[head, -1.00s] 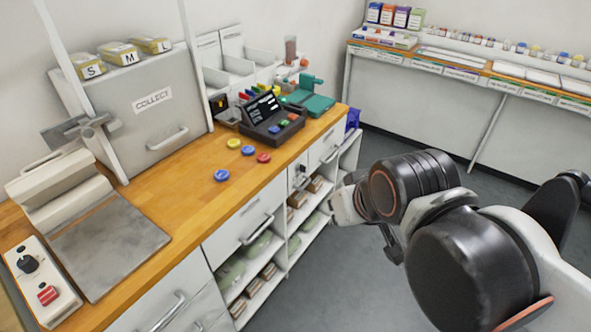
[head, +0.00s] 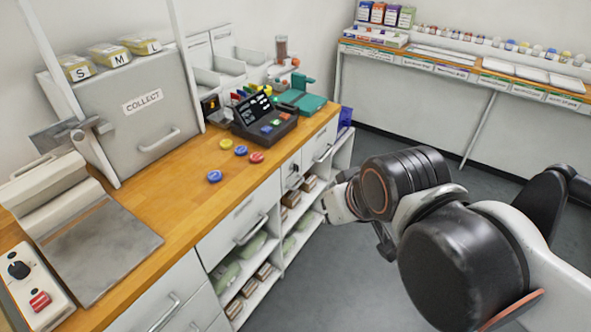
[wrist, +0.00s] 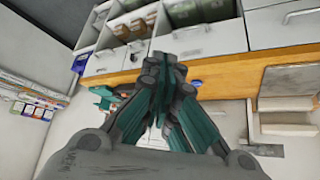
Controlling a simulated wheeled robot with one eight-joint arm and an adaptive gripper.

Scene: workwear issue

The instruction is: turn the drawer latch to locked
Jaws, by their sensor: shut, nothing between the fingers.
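The drawer latch (head: 294,173) is a small dark fitting on the white front of a narrow drawer (head: 291,164) under the wooden counter, near its right end in the head view. It is too small there to read its turn position. My gripper (head: 334,205) is to the right of the drawer front and lower than the latch, apart from it in the picture. In the wrist view my gripper (wrist: 170,62) has its dark and teal fingers together, with nothing between them.
The wooden counter (head: 166,198) holds coloured discs, a dark terminal (head: 265,118) and a grey collect bin (head: 140,115). Open shelves (head: 250,290) with packed goods lie below the drawers. A bar handle (head: 252,230) sticks out left of the latch. The grey floor in front is clear.

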